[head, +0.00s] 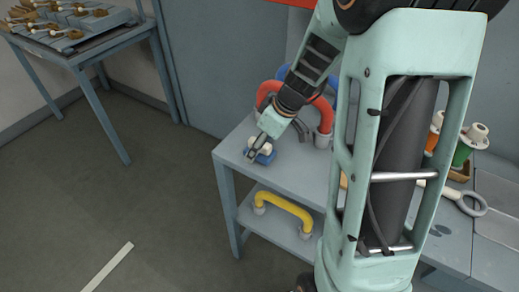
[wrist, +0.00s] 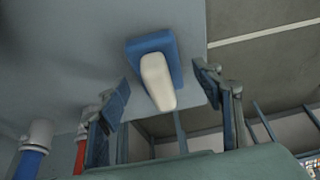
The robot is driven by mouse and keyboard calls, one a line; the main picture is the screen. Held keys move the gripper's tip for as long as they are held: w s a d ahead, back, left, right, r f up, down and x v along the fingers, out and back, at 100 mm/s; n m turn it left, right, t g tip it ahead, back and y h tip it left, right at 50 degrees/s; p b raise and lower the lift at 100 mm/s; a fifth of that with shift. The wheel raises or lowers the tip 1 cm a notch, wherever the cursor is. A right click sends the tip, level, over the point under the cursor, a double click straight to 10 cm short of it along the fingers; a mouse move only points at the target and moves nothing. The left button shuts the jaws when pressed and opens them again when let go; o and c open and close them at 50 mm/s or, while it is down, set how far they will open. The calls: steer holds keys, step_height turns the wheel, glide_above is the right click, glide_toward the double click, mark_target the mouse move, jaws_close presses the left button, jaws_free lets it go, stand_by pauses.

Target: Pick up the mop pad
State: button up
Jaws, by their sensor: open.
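What looks like the mop pad (head: 266,158) is a small blue block with a white top, on the grey table near its left front corner. In the wrist view the mop pad (wrist: 150,45) shows its blue base and a long white piece on it. My gripper (head: 256,147) is over the pad. In the wrist view my gripper (wrist: 164,80) is open, with one finger on either side of the pad and nothing held. I cannot tell how far above the pad the fingertips are.
Red curved pipe (head: 322,105) stands behind the pad. A yellow handle-shaped pipe (head: 284,207) is on the lower shelf. Green (head: 466,147) and orange-topped items and a ring-ended tool (head: 468,201) lie right. Another table (head: 88,50) stands far left.

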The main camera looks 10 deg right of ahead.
steer(key=shift+c, duration=0.4)
steer(key=c, duration=1.2)
steer(key=shift+o, duration=0.2)
